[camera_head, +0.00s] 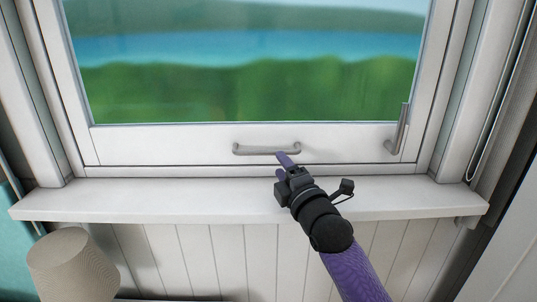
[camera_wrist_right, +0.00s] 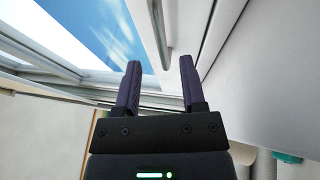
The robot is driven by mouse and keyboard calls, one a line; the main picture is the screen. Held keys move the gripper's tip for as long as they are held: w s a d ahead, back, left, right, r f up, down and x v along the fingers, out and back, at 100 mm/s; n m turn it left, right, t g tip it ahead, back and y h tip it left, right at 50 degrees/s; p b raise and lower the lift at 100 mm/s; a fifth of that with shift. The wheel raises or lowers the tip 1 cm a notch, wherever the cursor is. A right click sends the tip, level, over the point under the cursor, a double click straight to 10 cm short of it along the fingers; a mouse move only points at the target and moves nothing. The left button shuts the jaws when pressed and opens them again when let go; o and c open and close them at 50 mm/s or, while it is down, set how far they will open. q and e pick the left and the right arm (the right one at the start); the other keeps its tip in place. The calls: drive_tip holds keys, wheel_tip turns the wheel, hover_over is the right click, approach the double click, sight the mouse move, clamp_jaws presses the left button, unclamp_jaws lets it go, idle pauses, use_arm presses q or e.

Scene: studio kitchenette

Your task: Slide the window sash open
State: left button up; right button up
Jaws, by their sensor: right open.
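The white window sash (camera_head: 180,143) stands in its frame, its bottom rail just above the sill. A grey bar handle (camera_head: 266,149) is fixed at the middle of the bottom rail. My right gripper (camera_head: 283,162) is just below the right end of this handle, in front of the rail. In the right wrist view its two purple fingers (camera_wrist_right: 160,82) are apart with nothing between them. The handle (camera_wrist_right: 162,30) shows there beyond the fingertips, roughly in line with the gap. A grey lever latch (camera_head: 399,130) stands upright at the sash's lower right. My left gripper is out of view.
A white sill (camera_head: 150,199) runs below the window, under my right gripper. A beige ribbed lampshade (camera_head: 72,262) stands at the lower left. A loop of cord (camera_head: 497,100) hangs along the right side. The sill is bare.

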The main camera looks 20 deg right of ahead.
sight(270, 153)
drive_tip(key=x, duration=0.2)
drive_tip(key=b+x, duration=0.1)
drive_tip(key=x, duration=0.2)
drive_tip(key=shift+w+f, duration=0.1)
drive_tip(key=shift+f, duration=0.1)
drive_tip(key=shift+w+a+r+b, duration=0.1)
drive_tip(key=shift+w+r+b, duration=0.15)
drive_tip(key=shift+w+b, duration=0.15)
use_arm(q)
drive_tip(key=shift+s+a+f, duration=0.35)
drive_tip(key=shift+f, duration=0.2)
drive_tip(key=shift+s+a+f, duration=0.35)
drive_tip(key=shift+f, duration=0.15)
use_arm(e)
drive_tip(key=shift+c, duration=0.2)
clamp_jaws()
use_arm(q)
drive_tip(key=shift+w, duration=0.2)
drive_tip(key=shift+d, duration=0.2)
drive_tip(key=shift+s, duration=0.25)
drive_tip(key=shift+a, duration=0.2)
